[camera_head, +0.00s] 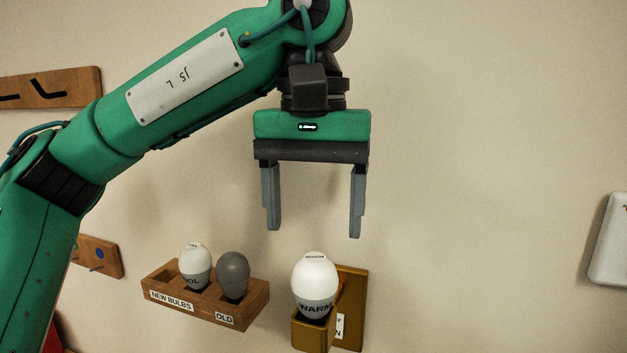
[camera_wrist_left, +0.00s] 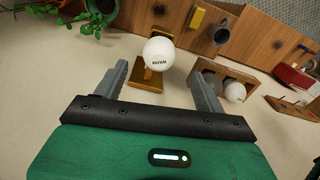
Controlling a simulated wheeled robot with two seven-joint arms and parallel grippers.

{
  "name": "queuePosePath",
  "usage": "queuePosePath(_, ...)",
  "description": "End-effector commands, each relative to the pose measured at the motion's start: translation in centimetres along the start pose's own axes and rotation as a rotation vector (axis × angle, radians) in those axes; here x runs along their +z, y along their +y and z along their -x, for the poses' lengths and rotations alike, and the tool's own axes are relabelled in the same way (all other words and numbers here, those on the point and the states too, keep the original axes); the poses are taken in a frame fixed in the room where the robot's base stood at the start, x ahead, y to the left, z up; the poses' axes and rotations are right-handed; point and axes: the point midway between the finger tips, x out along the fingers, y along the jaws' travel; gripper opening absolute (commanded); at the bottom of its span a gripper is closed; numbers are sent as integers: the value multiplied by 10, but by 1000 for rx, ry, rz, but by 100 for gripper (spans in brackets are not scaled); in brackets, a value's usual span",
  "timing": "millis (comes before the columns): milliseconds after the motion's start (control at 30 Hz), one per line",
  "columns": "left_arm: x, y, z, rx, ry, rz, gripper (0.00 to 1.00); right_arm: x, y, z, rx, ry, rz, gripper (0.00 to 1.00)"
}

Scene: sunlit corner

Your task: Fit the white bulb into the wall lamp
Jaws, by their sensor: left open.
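A white bulb marked WARM (camera_head: 315,272) stands upright in the square cup of the brass wall lamp (camera_head: 352,285); its base is hidden inside the cup. In the left wrist view the bulb (camera_wrist_left: 158,52) and the lamp (camera_wrist_left: 146,84) lie ahead between my fingers. My left gripper (camera_head: 313,232) is open and empty, fingers pointing down, with its tips above the bulb and not touching it. A second white bulb (camera_head: 195,260), with its lettering partly hidden, and a grey bulb (camera_head: 233,272) sit in a wooden holder. My right gripper is not in view.
The wooden holder (camera_head: 163,295), labelled NEW BULBS and OLD, is left of the lamp. A white panel (camera_head: 608,245) is at the far right. A wooden strip with hooks (camera_head: 50,88) is at upper left. The wall between lamp and panel is bare.

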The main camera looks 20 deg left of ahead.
Motion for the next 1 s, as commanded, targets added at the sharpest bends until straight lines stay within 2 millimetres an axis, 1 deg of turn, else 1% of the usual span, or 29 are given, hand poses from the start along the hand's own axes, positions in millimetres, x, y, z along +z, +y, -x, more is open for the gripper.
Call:
queuePosePath(33,0,0,8,1,3,2,71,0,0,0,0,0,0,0)
queuePosePath(100,0,0,15,0,3,1,71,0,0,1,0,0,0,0)
queuePosePath(300,0,0,29,0,1,0,71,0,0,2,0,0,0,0)
queuePosePath(833,0,0,32,0,0,-1,71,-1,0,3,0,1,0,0)
queuePosePath(933,0,0,41,0,0,0,71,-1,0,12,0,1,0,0)
queuePosePath(1000,0,0,54,1,0,0,71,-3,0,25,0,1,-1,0)
